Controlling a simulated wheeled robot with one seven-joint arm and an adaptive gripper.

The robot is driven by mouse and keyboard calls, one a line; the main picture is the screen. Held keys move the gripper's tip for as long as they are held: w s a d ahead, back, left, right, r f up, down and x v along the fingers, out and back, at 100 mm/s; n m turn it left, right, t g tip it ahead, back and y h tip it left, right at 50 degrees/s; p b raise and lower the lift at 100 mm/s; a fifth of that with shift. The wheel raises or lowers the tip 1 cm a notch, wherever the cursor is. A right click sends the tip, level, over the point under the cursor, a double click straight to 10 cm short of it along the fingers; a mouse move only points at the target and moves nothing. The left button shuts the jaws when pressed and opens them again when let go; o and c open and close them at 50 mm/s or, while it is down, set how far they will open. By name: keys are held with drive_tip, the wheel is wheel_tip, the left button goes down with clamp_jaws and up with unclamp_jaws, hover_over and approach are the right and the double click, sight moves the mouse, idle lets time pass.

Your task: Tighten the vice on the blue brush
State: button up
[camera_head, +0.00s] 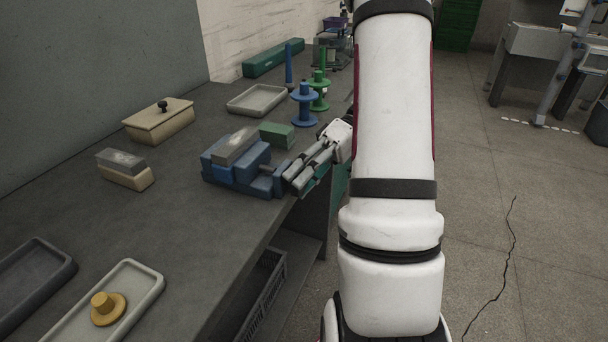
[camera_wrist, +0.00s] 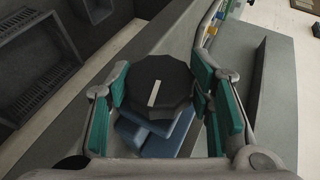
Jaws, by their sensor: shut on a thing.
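The blue vice (camera_head: 226,172) stands at the bench's front edge. A grey-topped block (camera_head: 235,146), seemingly the blue brush with its bristles up, sits between its jaws; whether it is clamped firmly I cannot tell. My gripper (camera_head: 294,178) is at the vice's right end, in front of its screw. In the wrist view my gripper (camera_wrist: 160,92) has its green pads on both sides of a dark faceted knob (camera_wrist: 172,72) and is shut on it. The knob's white line points nearly straight up and down in that view. Blue vice parts show behind the knob.
A similar beige brush (camera_head: 124,176), a lidded box (camera_head: 158,121), a green block (camera_head: 277,135), an empty tray (camera_head: 257,100) and blue (camera_head: 305,103) and green (camera_head: 318,88) spools stand nearby. A tray with a yellow piece (camera_head: 108,308) is nearer. Open floor lies right of the bench.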

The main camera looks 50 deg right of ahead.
drive_tip(key=m+y+p, duration=0.1)
drive_tip(key=y, duration=0.2)
drive_tip(key=m+y+p, duration=0.1)
drive_tip(key=y, duration=0.2)
drive_tip(key=shift+f+p, duration=0.1)
drive_tip(key=shift+p, duration=0.2)
drive_tip(key=m+y+p, duration=0.1)
drive_tip(key=y+p, duration=0.1)
drive_tip(key=y, duration=0.1)
drive_tip(key=shift+m+p, duration=0.3)
drive_tip(key=shift+m, duration=0.1)
drive_tip(key=shift+f+m+t+y+p, duration=0.15)
drive_tip(key=shift+m+t+y+p, duration=0.45)
drive_tip(key=shift+m+t+y, duration=0.6)
drive_tip(key=shift+y, duration=0.3)
drive_tip(key=o, duration=1.2)
drive_tip(key=shift+c, duration=0.2)
drive_tip(key=v, duration=1.2)
